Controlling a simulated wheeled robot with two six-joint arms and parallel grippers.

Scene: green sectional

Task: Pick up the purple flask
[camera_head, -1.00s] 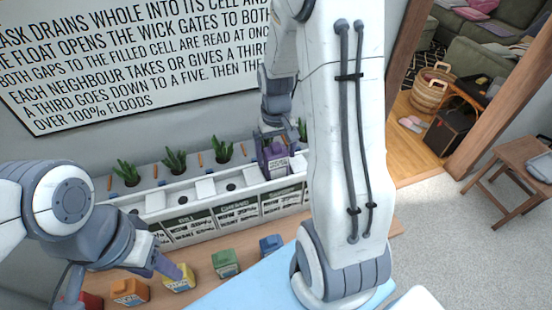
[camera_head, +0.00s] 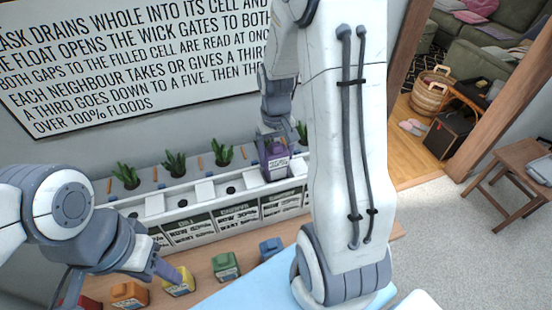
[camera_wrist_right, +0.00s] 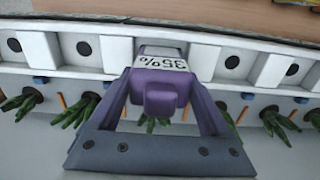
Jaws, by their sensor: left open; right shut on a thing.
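The purple flask (camera_head: 274,160) is at the right end of the white planter in the head view, under my right gripper (camera_head: 272,142). In the right wrist view the purple flask (camera_wrist_right: 160,84) sits between the two fingers of my right gripper (camera_wrist_right: 163,85), with a white label reading 35%. The right gripper is shut on it. Whether the flask touches the planter beneath is hard to tell. My left gripper (camera_head: 172,273) is open and low at the left, close to the yellow flask (camera_head: 179,284).
The white planter (camera_head: 185,205) holds several green plants and round holes, with labelled panels on its front. Orange (camera_head: 130,295), green (camera_head: 226,267) and blue (camera_head: 271,248) flasks stand on the wooden shelf in front. A wall sign (camera_head: 130,60) hangs behind.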

